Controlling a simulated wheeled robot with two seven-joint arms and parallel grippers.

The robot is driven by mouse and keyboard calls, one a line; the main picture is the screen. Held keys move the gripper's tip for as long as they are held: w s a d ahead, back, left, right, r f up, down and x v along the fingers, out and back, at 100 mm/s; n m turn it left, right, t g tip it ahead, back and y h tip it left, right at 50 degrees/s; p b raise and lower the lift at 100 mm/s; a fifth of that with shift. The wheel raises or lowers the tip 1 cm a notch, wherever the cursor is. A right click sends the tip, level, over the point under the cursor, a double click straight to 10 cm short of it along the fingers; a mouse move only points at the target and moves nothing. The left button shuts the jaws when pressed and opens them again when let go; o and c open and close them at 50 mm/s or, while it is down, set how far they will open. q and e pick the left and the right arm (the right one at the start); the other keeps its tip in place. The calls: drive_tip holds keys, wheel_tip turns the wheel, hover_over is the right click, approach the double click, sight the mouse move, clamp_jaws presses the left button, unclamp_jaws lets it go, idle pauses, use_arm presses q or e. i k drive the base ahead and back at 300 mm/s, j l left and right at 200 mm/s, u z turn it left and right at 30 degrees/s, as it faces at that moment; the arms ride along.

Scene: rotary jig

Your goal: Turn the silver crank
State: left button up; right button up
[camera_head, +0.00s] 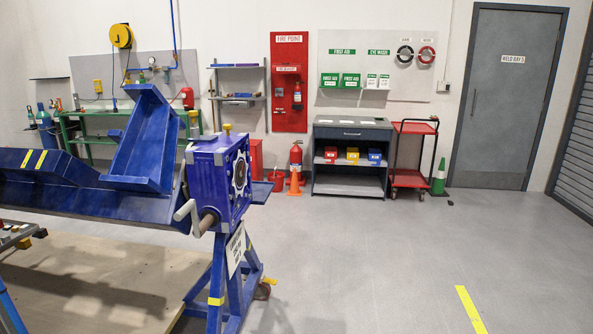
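The silver crank (194,219) is on the near side of the blue gearbox (213,170) of the rotary jig. Its pale handle sticks out to the left at the top of the arm, and a brownish shaft joins it to the box. The box sits on a blue stand (232,279) with a white label plate. A blue beam frame (90,198) runs left from the box, with a tilted blue channel piece (140,150) on it. Neither of my grippers is in view, and nothing touches the crank.
A wooden board (95,280) lies under the beam at left. The grey floor (380,265) right of the stand is clear, with a yellow stripe (470,310).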

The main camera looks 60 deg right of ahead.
sight(199, 229)
drive_tip(key=z, duration=1.75)
